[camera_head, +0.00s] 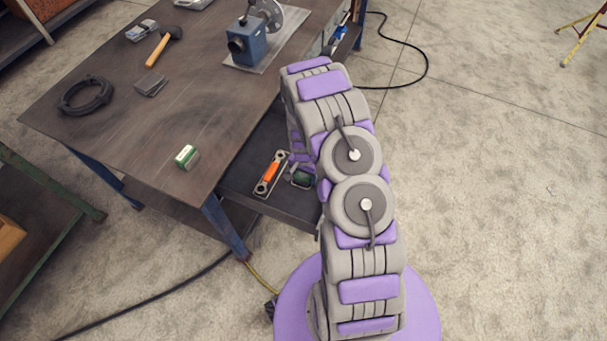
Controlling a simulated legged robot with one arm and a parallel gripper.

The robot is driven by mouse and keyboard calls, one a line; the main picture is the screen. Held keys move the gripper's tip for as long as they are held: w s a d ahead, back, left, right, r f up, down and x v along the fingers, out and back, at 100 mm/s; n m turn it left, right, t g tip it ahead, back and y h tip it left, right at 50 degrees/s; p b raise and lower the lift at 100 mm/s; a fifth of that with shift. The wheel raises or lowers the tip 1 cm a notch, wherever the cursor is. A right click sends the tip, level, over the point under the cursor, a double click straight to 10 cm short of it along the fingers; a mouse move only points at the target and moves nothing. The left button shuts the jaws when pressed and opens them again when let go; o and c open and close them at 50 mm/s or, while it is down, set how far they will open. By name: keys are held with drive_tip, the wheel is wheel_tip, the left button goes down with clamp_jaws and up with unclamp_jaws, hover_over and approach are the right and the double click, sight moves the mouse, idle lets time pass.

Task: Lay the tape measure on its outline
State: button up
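A dark green object with a grey edge (303,178) is in the drawer beside my arm. It may be the tape measure, but it is partly covered and too small to tell. An orange-handled level-like tool (270,173) lies to its left in the open dark drawer (241,178). My arm rises from its purple base, bends at the top and drops behind itself toward the drawer. I cannot make out a tape measure outline.
The workbench (120,135) holds a green-and-white box (187,157), a black cable coil (85,95), a mallet (158,51), a grey pad (150,86) and a blue vise (247,45) near a flanged pipe (270,14). Open concrete floor (490,190) lies to the right.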

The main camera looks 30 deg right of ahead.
drive_tip(key=o, duration=0.3)
drive_tip(key=shift+o, duration=0.7)
drive_tip(key=shift+a, duration=0.25)
drive_tip(key=shift+r, duration=0.1)
